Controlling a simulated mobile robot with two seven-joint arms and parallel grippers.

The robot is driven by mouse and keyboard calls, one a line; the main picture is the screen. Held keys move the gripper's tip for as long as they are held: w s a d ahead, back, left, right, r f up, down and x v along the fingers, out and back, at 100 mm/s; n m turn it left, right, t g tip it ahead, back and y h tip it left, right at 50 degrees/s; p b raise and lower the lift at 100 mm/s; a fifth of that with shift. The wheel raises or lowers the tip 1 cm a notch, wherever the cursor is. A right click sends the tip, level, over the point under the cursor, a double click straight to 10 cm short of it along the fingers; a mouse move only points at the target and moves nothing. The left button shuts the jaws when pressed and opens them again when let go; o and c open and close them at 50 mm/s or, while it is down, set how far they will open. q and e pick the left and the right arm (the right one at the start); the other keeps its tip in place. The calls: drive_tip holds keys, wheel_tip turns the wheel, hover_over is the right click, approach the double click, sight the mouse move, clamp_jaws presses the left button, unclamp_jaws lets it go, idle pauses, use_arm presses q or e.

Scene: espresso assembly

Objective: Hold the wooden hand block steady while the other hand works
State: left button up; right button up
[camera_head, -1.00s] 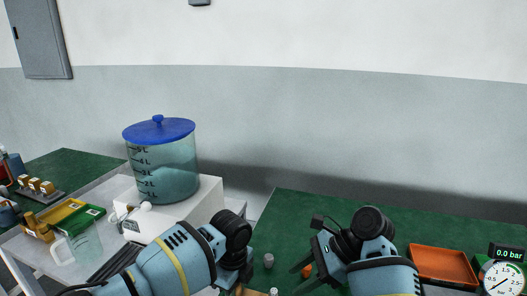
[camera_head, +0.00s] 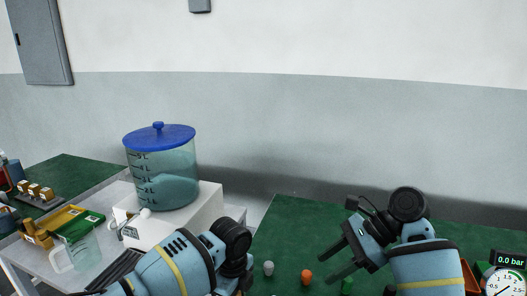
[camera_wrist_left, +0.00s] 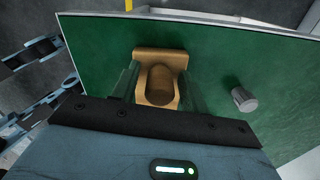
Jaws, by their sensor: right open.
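The wooden hand block (camera_wrist_left: 158,62) shows in the left wrist view as a tan block with a rounded hollow, on the green mat (camera_wrist_left: 215,70). My left gripper (camera_wrist_left: 160,92) has one finger along each side of it, with no clear gap, and appears shut on it. In the head view my left wrist hides the block, and the left fingertips are out of sight. My right gripper (camera_head: 331,264) is open and empty above the mat, to the right of my left wrist.
A blue-lidded water tank (camera_head: 165,175) stands on a white box (camera_head: 205,212). A pressure gauge (camera_head: 505,282) is at the right.

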use_arm(q)
drive_tip(key=shift+o, duration=0.4)
wheel_tip(320, 180, up, 12)
drive_tip(key=shift+r, duration=0.1)
idle(0.3)
drive_tip(key=shift+s, duration=0.1)
